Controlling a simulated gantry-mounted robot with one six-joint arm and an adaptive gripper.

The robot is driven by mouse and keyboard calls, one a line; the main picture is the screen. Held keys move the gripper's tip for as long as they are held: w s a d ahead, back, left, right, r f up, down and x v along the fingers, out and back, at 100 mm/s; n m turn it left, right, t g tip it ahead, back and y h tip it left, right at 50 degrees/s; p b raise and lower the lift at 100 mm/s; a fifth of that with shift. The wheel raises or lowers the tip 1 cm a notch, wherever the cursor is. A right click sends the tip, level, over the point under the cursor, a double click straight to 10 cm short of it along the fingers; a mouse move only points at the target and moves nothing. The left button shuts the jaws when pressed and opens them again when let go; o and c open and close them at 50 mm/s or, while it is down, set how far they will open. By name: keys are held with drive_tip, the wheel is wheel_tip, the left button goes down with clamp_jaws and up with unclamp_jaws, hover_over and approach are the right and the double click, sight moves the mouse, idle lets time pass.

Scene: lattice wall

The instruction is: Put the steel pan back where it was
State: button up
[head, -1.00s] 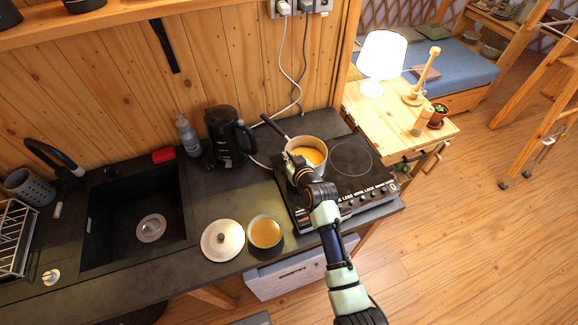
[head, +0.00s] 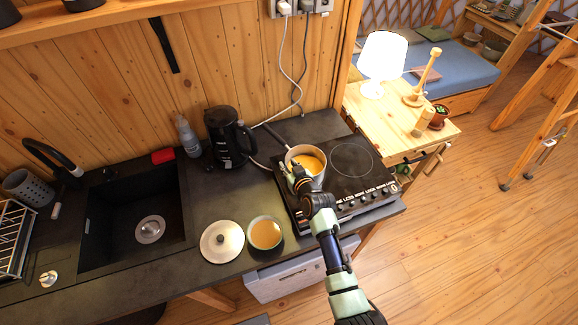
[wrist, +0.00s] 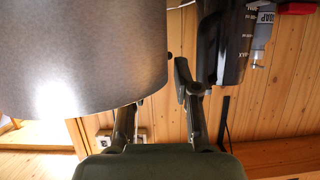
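The steel pan (head: 318,181) with orange soup in it is upright over the left part of the hob. I cannot tell whether its base touches the hob. Its long handle (head: 276,135) points back and left towards the kettle. My gripper (head: 291,169) reaches along the pan's left side. In the wrist view the pan's grey wall (wrist: 80,55) fills the upper left and hides much of one finger. The fingers of my gripper (wrist: 175,66) converge beside the wall and look closed on the handle's root, though the contact is mostly hidden.
The black hob (head: 352,160) has a free right ring. A round lid (head: 222,241) and a cup of soup (head: 264,233) stand on the counter at the front left. A black kettle (head: 225,140) stands left of the pan handle. The sink (head: 130,215) is further left.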

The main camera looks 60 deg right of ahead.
drive_tip(key=shift+r, duration=0.15)
drive_tip(key=shift+s+a+r, duration=0.15)
drive_tip(key=shift+s, duration=0.05)
drive_tip(key=p+v, duration=0.1)
drive_tip(key=v, duration=1)
drive_tip(key=shift+s+a, duration=0.2)
drive_tip(key=shift+w+r, duration=0.1)
